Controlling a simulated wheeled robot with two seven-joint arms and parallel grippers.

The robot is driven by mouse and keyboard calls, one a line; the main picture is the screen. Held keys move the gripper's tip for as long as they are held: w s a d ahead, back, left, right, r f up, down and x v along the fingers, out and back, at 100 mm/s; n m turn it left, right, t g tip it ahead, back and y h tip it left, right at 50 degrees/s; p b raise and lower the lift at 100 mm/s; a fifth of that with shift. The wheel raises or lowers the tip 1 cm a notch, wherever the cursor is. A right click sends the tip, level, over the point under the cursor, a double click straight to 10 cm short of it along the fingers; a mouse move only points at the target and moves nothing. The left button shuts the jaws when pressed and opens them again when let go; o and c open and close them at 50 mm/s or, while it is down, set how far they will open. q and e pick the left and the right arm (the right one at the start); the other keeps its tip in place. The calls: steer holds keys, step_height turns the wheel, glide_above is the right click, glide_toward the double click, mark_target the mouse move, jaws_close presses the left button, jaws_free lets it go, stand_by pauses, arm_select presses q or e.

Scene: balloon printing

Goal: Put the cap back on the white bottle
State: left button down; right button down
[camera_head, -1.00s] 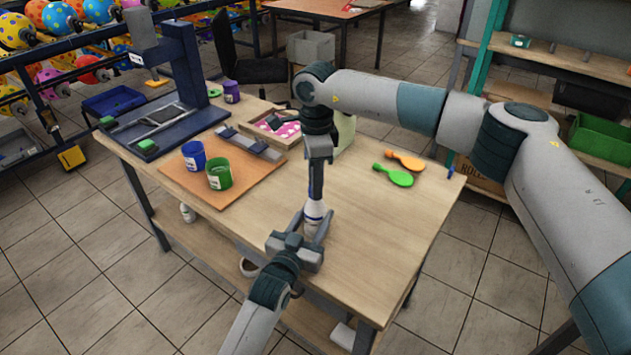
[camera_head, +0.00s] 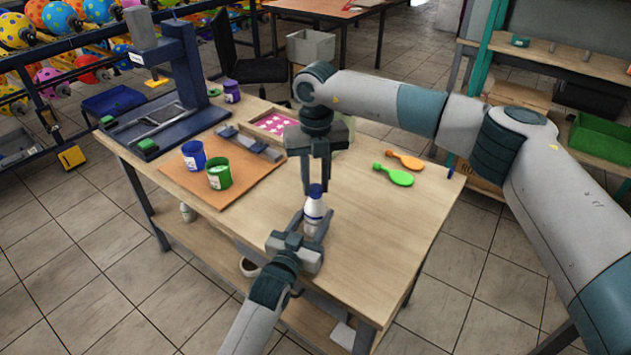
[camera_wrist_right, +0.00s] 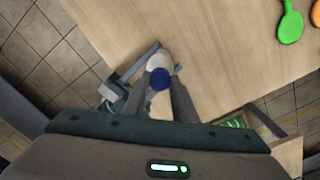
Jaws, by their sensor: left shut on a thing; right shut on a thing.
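The white bottle (camera_head: 314,208) stands upright near the table's front edge, with a blue band lower on it. My left gripper (camera_head: 311,228) is shut on its lower part, coming from the front. The blue cap (camera_head: 315,190) is at the bottle's top, in line with it; whether it is fully seated I cannot tell. My right gripper (camera_head: 316,188) points down from above, shut on the cap. In the right wrist view the cap (camera_wrist_right: 160,78) lies between the two fingers, with the white bottle (camera_wrist_right: 159,62) below it.
A blue pot (camera_head: 193,157) and a green pot (camera_head: 219,174) stand on an orange-brown board at the left. A blue printing press (camera_head: 180,75) stands behind them. Green (camera_head: 399,177) and orange (camera_head: 405,160) paddle-shaped things lie at the right. The table around the bottle is clear.

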steer(key=m, duration=0.5)
steer(key=shift+m, duration=0.4)
steer(key=c, duration=1.4)
jaws_free()
steer(key=shift+o, duration=0.2)
step_height(320, 180, up, 12)
arm_select(q)
steer(key=c, duration=0.9)
jaws_free()
